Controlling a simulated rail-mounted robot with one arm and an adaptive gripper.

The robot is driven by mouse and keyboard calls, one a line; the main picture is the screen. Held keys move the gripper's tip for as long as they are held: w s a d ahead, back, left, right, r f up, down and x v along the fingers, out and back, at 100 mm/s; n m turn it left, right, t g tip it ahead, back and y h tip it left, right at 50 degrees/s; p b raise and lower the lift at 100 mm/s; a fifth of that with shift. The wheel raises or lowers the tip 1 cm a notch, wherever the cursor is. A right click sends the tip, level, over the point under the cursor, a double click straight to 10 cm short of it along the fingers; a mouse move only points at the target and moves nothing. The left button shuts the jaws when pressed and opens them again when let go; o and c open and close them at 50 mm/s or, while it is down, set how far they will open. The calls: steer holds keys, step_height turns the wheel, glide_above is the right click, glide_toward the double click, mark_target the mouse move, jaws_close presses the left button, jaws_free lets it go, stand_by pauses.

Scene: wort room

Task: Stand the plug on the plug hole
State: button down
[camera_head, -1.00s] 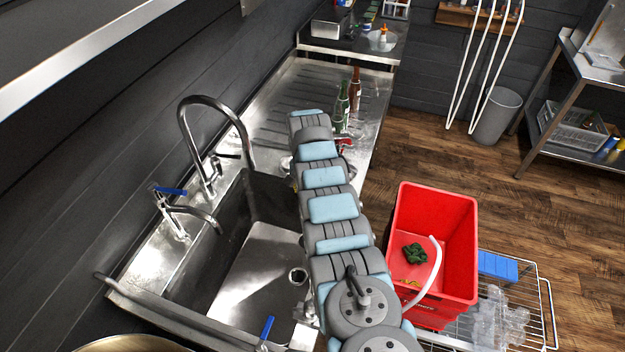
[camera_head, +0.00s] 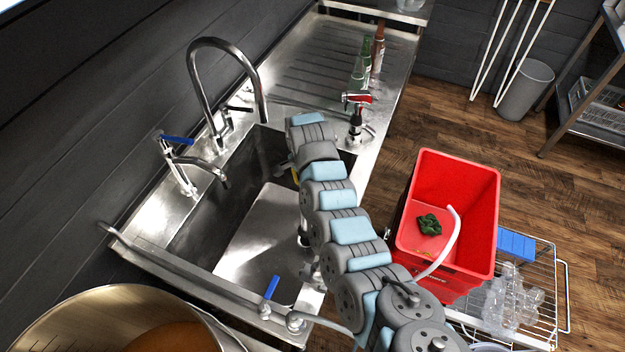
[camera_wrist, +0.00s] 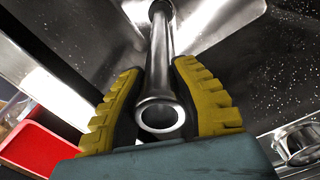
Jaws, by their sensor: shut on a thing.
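The plug is a long, hollow steel tube (camera_wrist: 158,60) in the wrist view. My gripper (camera_wrist: 160,78) is shut on it with its yellow ridged pads, and the open round end faces the camera. The far end runs up to the top edge of the picture. In the head view the arm hides most of the gripper; a yellow sliver (camera_head: 295,176) shows over the sink basin. The plug hole (camera_head: 303,241) is in the sink floor, partly covered by my arm. I cannot tell how far the plug is from it.
The steel sink (camera_head: 262,225) has a tall tap (camera_head: 190,70) and a blue-handled tap (camera_head: 178,140) on its left. Bottles (camera_head: 366,62) and a red-handled fitting (camera_head: 356,98) stand beyond. A red crate (camera_head: 480,200) is right. A large pot (camera_head: 70,318) is at front left.

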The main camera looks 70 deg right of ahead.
step_height(320, 180, down, 7)
steer(key=b, duration=0.5)
steer(key=shift+b, duration=0.35)
steer(key=shift+d+f+b, duration=0.4)
steer(key=shift+d+b, duration=0.1)
steer(key=shift+b, duration=0.15)
stand_by(0.5)
steer(key=shift+f, duration=1)
stand_by(0.8)
steer(key=c, duration=0.9)
jaws_free()
steer(key=shift+o, duration=0.2)
steer(key=shift+w+r, duration=0.1)
steer(key=shift+r, duration=5.9)
